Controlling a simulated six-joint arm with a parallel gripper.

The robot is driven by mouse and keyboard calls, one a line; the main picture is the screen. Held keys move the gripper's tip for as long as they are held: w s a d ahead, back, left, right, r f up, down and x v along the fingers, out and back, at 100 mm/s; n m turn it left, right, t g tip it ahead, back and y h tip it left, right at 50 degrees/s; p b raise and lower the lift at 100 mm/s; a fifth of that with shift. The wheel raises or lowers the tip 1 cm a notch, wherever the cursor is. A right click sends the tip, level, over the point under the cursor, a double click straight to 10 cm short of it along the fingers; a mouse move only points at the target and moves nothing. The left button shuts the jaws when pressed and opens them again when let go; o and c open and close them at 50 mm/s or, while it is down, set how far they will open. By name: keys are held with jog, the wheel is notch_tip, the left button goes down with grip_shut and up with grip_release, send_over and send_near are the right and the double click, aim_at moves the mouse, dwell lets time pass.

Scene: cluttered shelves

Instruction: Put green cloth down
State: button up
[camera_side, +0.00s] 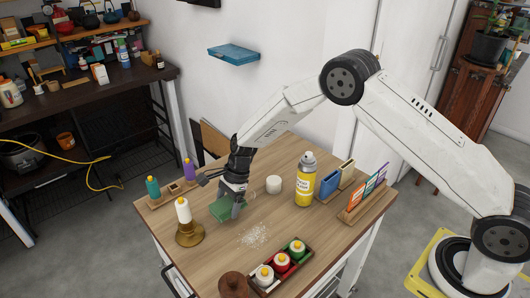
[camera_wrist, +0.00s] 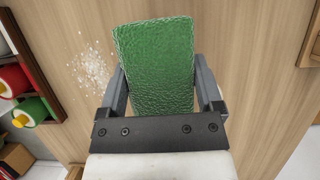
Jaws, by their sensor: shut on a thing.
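The green cloth (camera_wrist: 155,65) is a flat textured rectangle between the fingers of my gripper (camera_wrist: 157,85) in the wrist view. In the side view, my gripper (camera_side: 232,196) points down over the left part of the wooden table, shut on the green cloth (camera_side: 226,208). The cloth is at or just above the table top; I cannot tell whether it touches. A patch of white crumbs (camera_side: 253,236) lies on the table in front of the cloth, and the crumbs also show left of it in the wrist view (camera_wrist: 92,68).
A candle in a brass holder (camera_side: 184,218) stands close left of the cloth. A yellow spray can (camera_side: 305,180) and a white cylinder (camera_side: 273,184) stand to the right. A tray of bottles (camera_side: 283,268) is at the front. The table (camera_side: 310,228) is bare right of the crumbs.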

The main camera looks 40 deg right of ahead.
aim_at(228, 213)
jog(key=shift+w+f, duration=0.2)
jog(key=shift+f, duration=1.55)
jog(key=shift+f, duration=0.2)
jog(key=o, duration=1.1)
jog(key=shift+s, duration=0.1)
jog(key=shift+d+r, duration=0.15)
jog(key=shift+r, duration=0.5)
jog(key=v, duration=1.1)
jog(key=shift+d, duration=0.1)
